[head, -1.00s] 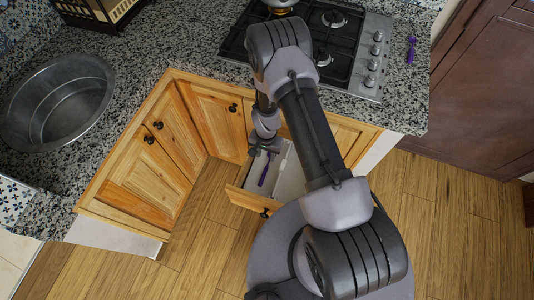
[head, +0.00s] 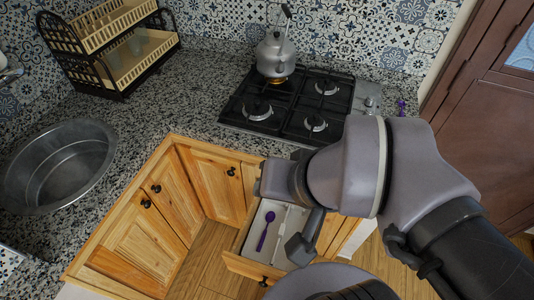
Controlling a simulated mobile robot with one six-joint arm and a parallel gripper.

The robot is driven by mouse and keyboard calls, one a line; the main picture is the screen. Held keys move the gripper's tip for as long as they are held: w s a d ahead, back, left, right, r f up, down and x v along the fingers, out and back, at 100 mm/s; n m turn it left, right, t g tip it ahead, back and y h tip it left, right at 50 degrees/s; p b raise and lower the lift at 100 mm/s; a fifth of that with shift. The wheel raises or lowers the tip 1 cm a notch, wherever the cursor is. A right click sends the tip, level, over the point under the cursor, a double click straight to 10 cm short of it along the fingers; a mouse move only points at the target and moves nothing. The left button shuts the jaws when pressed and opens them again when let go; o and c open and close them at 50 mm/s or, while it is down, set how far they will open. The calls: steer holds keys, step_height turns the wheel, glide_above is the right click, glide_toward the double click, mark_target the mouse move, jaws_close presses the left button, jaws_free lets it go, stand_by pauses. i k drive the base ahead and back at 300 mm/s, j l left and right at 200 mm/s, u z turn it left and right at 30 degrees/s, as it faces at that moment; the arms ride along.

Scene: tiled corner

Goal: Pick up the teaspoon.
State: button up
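A purple spoon (head: 265,231) lies in the open drawer (head: 247,267), its bowl toward the back. It looks like the teaspoon and lies apart from my gripper. My gripper (head: 292,212) is raised above the right part of the drawer, to the right of the spoon. Its two dark fingers are spread apart with nothing visible between them. The gripper and arm hide the drawer's right side.
A light utensil (head: 284,219) lies beside the spoon. A kettle (head: 275,54) stands on a glowing burner. A sink basin (head: 58,165) and dish rack (head: 113,45) are left.

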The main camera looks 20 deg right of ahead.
mark_target(402, 103)
steer(key=z, duration=1.5)
steer(key=i+l+u, duration=0.7)
steer(key=i, duration=0.2)
